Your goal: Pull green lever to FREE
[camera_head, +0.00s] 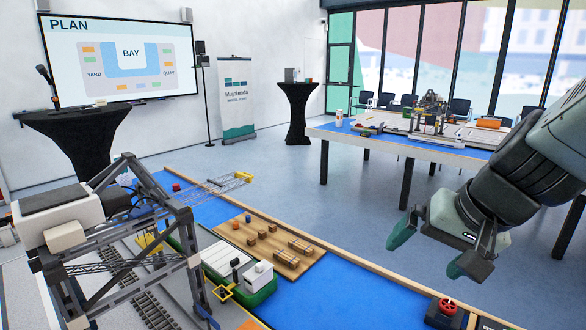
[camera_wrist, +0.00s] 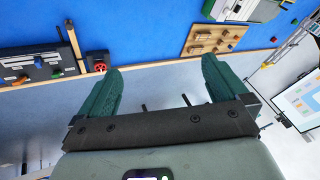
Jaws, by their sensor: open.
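A dark control panel (camera_wrist: 38,66) lies at the left of the wrist view, on the blue table top by its edge. It carries small levers, one with an orange handle (camera_wrist: 20,80); a small greenish part (camera_wrist: 56,71) near its right end may be the green lever. Any lever labels are too small to read. In the head view the panel is mostly cut off at the bottom right. My gripper (camera_head: 437,250) is open and empty, with its green fingers apart in the air beyond the table edge. It also shows in the wrist view (camera_wrist: 160,68), right of the panel, touching nothing.
A black box with a red knob (camera_head: 447,306) stands near the wooden table rail (camera_head: 345,256). A wooden board with small blocks (camera_head: 262,247) and a gantry crane model (camera_head: 125,240) are further left. Blue table top between board and red-knob box is clear.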

